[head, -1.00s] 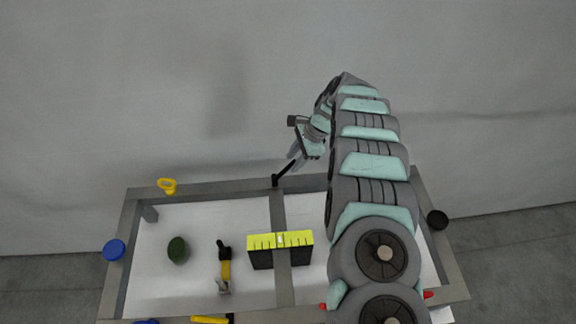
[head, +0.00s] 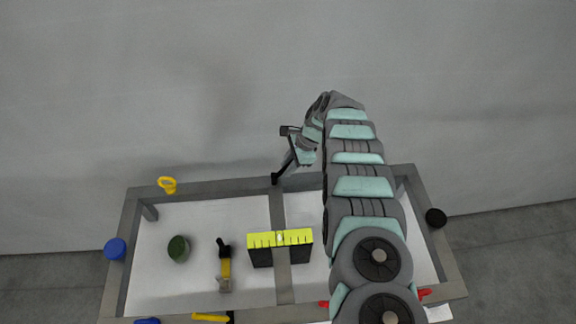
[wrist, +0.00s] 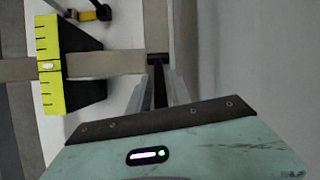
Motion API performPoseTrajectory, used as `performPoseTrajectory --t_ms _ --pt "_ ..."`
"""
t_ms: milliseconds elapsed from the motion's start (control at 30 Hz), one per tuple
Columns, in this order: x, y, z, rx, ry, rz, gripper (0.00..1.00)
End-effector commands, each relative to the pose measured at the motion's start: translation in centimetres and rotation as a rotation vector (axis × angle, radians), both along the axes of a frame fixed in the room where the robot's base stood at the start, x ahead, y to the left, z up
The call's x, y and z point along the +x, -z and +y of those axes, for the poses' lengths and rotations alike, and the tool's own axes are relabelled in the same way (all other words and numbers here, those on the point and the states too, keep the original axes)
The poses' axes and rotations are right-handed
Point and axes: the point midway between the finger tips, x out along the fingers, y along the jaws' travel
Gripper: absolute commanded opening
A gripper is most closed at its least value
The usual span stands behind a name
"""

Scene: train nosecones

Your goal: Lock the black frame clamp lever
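The black lever (head: 276,179) stands at the far rail of the grey frame, where the middle crossbar meets it. In the wrist view the lever (wrist: 158,60) shows a short crosspiece and a bar running back between my fingers. My gripper (head: 287,168) is just above and behind the lever, tilted down toward it. In the wrist view my gripper (wrist: 157,88) has one finger on each side of the bar, apparently spread. Whether either finger touches the bar is not clear. The lower part of the bar is hidden by my gripper body.
The grey frame (head: 220,188) surrounds a white panel. A yellow-topped black block (head: 262,241), a yellow-black tool (head: 225,268) and a green round piece (head: 179,249) lie inside. Yellow (head: 167,185), blue (head: 115,249) and black (head: 436,218) pieces sit along the frame. My arm covers the right side.

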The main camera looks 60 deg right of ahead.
Motion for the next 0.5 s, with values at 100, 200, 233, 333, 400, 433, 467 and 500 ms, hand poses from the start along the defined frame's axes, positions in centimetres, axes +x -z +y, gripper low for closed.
performPoseTrajectory --t_ms 100,200,233,333,400,433,467,500 --pt "0.01 0.00 -0.01 0.000 0.000 0.000 0.14" --pt "0.01 0.00 0.01 0.000 0.000 0.000 0.06" --pt "0.01 0.00 0.01 0.000 0.000 0.000 0.03" --pt "0.00 0.01 0.00 0.000 0.000 0.000 0.00" --pt "0.00 0.01 0.00 0.000 0.000 0.000 0.00" --pt "0.00 0.01 0.00 0.000 0.000 0.000 0.00" --pt "0.00 0.01 0.00 0.000 0.000 0.000 0.00" --pt "0.00 0.01 0.00 0.000 0.000 0.000 0.00"
